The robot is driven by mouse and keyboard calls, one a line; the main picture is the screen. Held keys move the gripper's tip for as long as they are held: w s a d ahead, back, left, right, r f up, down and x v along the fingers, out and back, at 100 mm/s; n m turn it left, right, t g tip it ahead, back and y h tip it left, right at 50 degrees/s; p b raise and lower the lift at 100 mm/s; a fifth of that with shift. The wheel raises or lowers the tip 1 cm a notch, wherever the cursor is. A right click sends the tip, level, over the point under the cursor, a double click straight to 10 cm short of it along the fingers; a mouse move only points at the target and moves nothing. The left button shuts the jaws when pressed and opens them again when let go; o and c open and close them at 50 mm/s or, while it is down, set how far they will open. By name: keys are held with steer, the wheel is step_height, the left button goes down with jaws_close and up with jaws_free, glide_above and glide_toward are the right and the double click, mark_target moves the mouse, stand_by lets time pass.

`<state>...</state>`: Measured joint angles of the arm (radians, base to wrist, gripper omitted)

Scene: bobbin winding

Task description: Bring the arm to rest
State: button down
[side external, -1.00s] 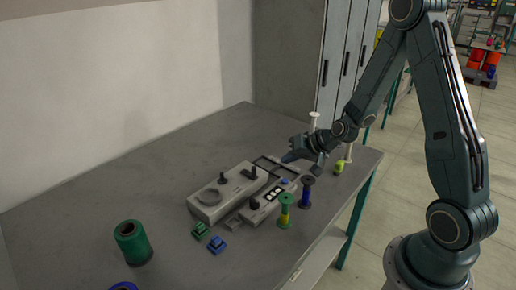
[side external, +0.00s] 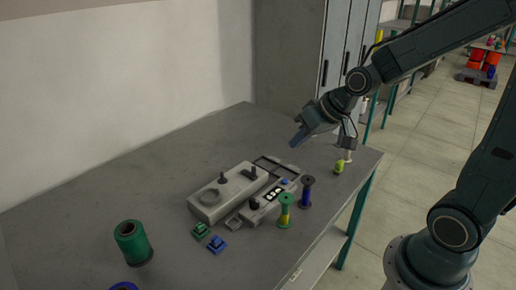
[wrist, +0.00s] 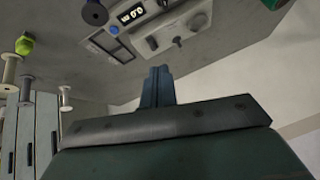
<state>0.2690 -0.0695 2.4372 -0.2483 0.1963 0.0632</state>
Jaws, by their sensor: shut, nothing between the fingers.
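My gripper (side external: 298,140) is shut and empty, raised above the back part of the table behind the winding machine. In the wrist view its closed fingers (wrist: 158,86) point toward the machine and touch nothing. A green and yellow bobbin (side external: 285,212) and a dark bobbin with blue thread (side external: 306,192) stand upright in front of the panel.
A large green spool (side external: 132,243), a green clip (side external: 200,231) and a blue clip (side external: 217,245) are on the table (side external: 90,205). A yellow-green piece (side external: 339,167) lies near the right edge. Grey cabinets (side external: 335,60) stand behind.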

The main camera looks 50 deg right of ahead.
steer(key=s+a+r+n, duration=0.1)
steer(key=s+r, duration=0.3)
steer(key=s, duration=0.4)
steer(key=s+a+r+n+g+h, duration=0.1)
steer(key=s+r, duration=0.3)
steer(key=s, duration=0.5)
steer(key=shift+s+a, duration=0.2)
steer(key=shift+a, duration=0.35)
